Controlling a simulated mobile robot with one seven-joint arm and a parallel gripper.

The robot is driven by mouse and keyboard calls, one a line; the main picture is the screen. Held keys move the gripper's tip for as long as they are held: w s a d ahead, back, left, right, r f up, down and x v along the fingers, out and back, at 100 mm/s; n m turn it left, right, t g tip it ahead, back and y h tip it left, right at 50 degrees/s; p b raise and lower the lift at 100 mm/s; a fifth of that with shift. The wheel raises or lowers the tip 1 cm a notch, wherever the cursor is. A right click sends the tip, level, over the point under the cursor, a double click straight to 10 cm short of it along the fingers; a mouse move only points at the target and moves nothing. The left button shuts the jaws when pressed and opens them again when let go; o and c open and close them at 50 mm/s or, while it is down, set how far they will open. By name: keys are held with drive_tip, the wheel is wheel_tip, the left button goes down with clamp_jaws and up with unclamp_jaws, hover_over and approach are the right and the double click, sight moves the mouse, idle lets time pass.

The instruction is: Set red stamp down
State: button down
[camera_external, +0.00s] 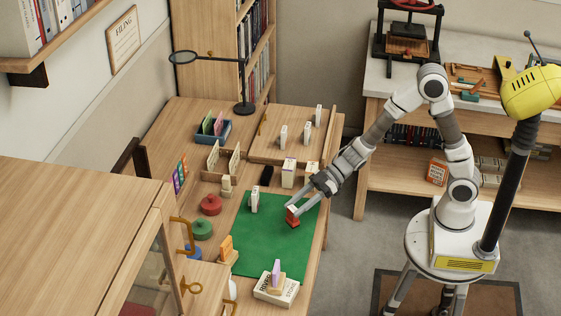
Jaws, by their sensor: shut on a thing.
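The red stamp (293,220) is a small red block with a pale upper part. My gripper (292,207) is shut on it, with the arm reaching in from the right. The stamp is at or just above the right part of the green mat (262,245); I cannot tell whether it touches. The gripper fingers partly cover its top.
A white upright piece (254,200) stands on the mat's upper left. Red (211,206) and green (202,229) round lidded things sit left of the mat. A book (276,289) bearing upright pieces lies at the front edge. The mat's middle is clear.

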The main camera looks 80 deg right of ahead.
drive_tip(key=shift+f+b, duration=0.6)
drive_tip(key=shift+f, duration=0.95)
drive_tip(key=shift+f, duration=0.2)
drive_tip(key=shift+c, duration=2.3)
unclamp_jaws()
drive_tip(key=shift+r, duration=0.15)
